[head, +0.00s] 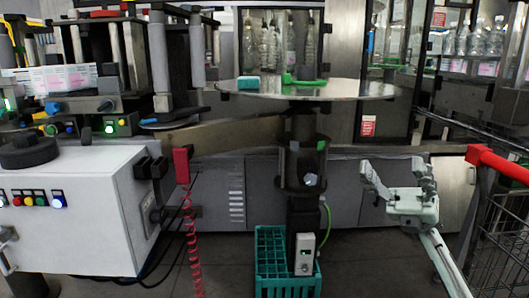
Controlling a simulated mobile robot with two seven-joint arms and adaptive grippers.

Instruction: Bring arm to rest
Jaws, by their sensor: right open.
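My right gripper (394,178) is in the right half of the head view. Its arm comes up from the bottom right. The two fingers are spread wide with nothing between them. It hangs in the air in front of grey cabinet panels, below and to the right of the round table, and touches nothing that I can see. My left gripper and left arm are not in the picture.
A round metal table (350,90) stands at the centre above a teal crate (268,262). A red-handled wire cart (500,235) is close on the right. The white labeller cabinet (80,245) fills the left, with a red coiled cord (190,225) beside it.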

